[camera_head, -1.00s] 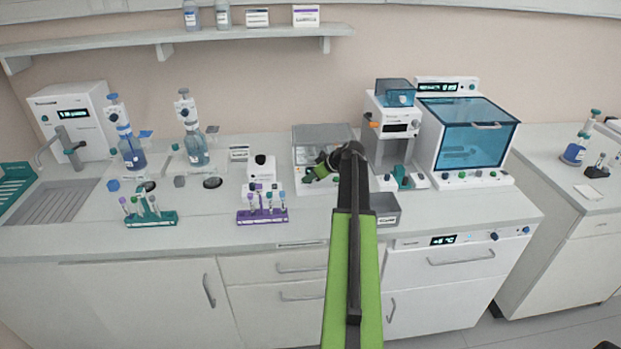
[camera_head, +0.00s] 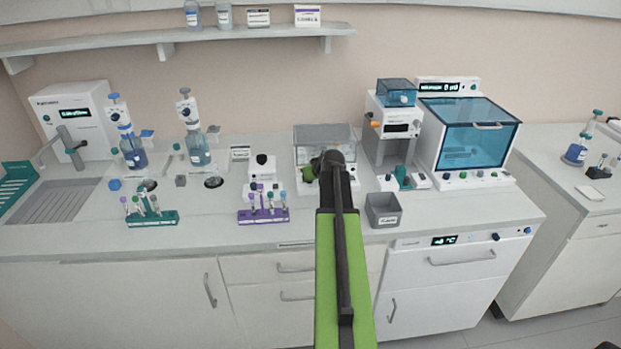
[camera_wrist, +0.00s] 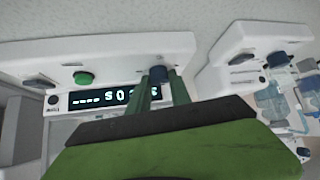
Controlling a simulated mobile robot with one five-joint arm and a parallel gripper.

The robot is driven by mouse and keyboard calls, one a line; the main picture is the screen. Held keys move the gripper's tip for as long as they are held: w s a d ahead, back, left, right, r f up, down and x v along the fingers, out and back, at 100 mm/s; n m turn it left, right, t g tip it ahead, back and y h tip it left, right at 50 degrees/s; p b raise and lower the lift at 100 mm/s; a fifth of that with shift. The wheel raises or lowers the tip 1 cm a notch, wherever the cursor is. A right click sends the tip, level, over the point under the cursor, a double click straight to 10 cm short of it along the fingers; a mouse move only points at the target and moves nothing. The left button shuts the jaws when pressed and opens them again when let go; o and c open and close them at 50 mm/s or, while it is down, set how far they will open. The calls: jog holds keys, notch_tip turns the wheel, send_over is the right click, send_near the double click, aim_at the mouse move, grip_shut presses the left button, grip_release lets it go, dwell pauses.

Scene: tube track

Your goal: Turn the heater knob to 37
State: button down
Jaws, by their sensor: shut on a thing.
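The wrist view shows a white front panel, apparently the heater's, with a dark blue knob (camera_wrist: 158,75). My gripper (camera_wrist: 161,84) has its two green fingers on either side of this knob and is shut on it. A lit display (camera_wrist: 115,96) is beside the knob; its characters appear upside down and I cannot read them surely. A green button (camera_wrist: 83,78) and a grey knob (camera_wrist: 40,84) are further left on the panel. In the head view the clear-lidded device (camera_head: 323,135) stands at the back of the bench, its front partly hidden by my arm.
A purple tube rack (camera_head: 263,216) and a small white device (camera_head: 262,168) stand left of my arm. A grey bin (camera_head: 383,210) is close on the right. Behind it are a tall white instrument (camera_head: 393,125) and a blue-windowed cabinet (camera_head: 467,135).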

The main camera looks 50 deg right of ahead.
jog(key=m+g+h, duration=0.1)
jog(key=m, duration=0.1)
jog(key=m+g+h, duration=0.1)
jog(key=m, duration=0.1)
jog(key=m+h, duration=0.1)
jog(key=m, duration=0.1)
jog(key=shift+w+a+g+h, duration=0.25)
jog(key=shift+a+g+h, duration=0.05)
jog(key=shift+g, duration=0.1)
dwell(0.3)
jog(key=c, duration=1.2)
grip_release()
jog(key=shift+s+a+r+p, duration=0.2)
jog(key=shift+r+p, duration=0.15)
jog(key=p+v, duration=1.1)
jog(key=v, duration=0.5)
jog(key=shift+a+r+p, duration=0.15)
jog(key=shift+a+p, duration=0.15)
